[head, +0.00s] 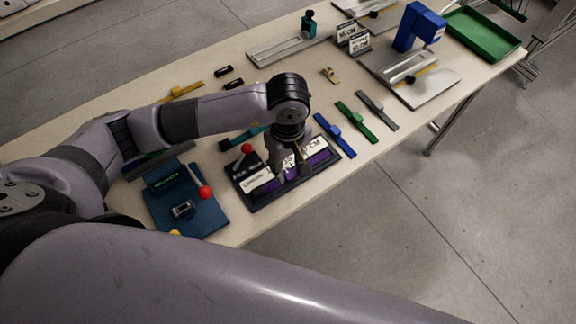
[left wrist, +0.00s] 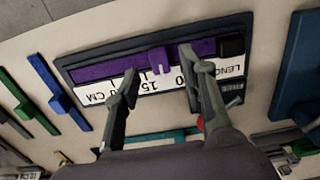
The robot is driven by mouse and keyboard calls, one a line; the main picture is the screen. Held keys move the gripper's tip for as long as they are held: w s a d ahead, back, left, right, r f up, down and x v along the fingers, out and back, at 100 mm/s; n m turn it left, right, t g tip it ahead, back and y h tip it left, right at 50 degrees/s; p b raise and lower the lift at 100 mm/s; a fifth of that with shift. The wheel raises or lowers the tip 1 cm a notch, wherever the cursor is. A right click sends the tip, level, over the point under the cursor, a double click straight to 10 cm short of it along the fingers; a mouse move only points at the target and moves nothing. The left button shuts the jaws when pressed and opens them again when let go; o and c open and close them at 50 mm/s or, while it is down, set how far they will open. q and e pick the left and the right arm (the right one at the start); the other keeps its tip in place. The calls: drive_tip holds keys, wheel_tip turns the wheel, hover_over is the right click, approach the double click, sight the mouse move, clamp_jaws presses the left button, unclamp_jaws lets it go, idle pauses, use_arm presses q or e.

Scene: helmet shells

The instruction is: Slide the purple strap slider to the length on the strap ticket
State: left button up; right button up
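The purple strap (left wrist: 105,68) lies in a dark tray (left wrist: 68,65) in the left wrist view, with a white scale strip (left wrist: 178,78) reading LENGTH and CM along it. The purple slider (left wrist: 160,60) stands on the strap. My left gripper (left wrist: 157,62) is open, one finger on each side of the slider, with gaps visible. In the head view, my left gripper (head: 290,170) covers the middle of the tray (head: 258,202) and hides the slider. Two small cards (head: 354,38) marked CM stand at the back; which is the strap ticket I cannot tell. My right gripper is not in view.
A blue strap (head: 334,134), a green strap (head: 357,121) and a grey strap (head: 377,109) lie right of the tray. A green bin (head: 482,35) is at the far right.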

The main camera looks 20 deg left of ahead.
sight(288, 173)
use_arm(q)
drive_tip(key=shift+f, duration=1.5)
drive_tip(key=shift+c, duration=0.2)
clamp_jaws()
